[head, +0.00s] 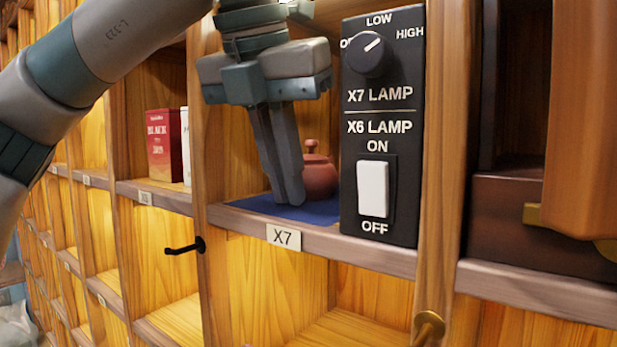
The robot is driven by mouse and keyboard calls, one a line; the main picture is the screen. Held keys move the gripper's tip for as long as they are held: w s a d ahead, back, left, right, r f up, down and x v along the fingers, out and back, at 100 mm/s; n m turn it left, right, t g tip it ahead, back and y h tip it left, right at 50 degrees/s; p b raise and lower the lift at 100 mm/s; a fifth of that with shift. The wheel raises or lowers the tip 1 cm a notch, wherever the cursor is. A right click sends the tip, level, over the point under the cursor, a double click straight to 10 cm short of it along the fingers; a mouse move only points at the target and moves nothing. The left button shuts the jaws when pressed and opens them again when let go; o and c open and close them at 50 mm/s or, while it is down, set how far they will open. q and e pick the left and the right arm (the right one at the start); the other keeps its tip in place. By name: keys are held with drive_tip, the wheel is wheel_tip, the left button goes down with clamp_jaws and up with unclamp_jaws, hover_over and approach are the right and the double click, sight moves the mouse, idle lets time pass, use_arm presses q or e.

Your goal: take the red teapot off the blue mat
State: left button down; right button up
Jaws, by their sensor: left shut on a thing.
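The red teapot (320,178) stands in the cubby labelled X7. Its lid knob and right side show, and its left side is hidden behind my left gripper. The blue mat (322,211) lies on the cubby floor under the teapot. My left gripper (290,195) reaches down into the cubby, with its fingers close together at the left side of the teapot. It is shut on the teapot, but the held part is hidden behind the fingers. My right gripper is not in view.
A black switch panel (382,125) with a dial and a white rocker covers the cubby's right side. A wooden divider (199,150) stands on the left. A black hook (186,247) sticks out below left. Red and white boxes (164,145) stand in the cubby to the left.

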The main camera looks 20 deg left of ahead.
use_arm(q)
drive_tip(key=shift+r+b, duration=0.2)
drive_tip(key=shift+b, duration=0.75)
drive_tip(key=s+a+b, duration=0.2)
drive_tip(key=s+b, duration=0.4)
drive_tip(key=s, duration=1.2)
drive_tip(key=shift+a+r+b, duration=0.15)
drive_tip(key=shift+a+b, duration=0.05)
drive_tip(key=shift+b, duration=0.1)
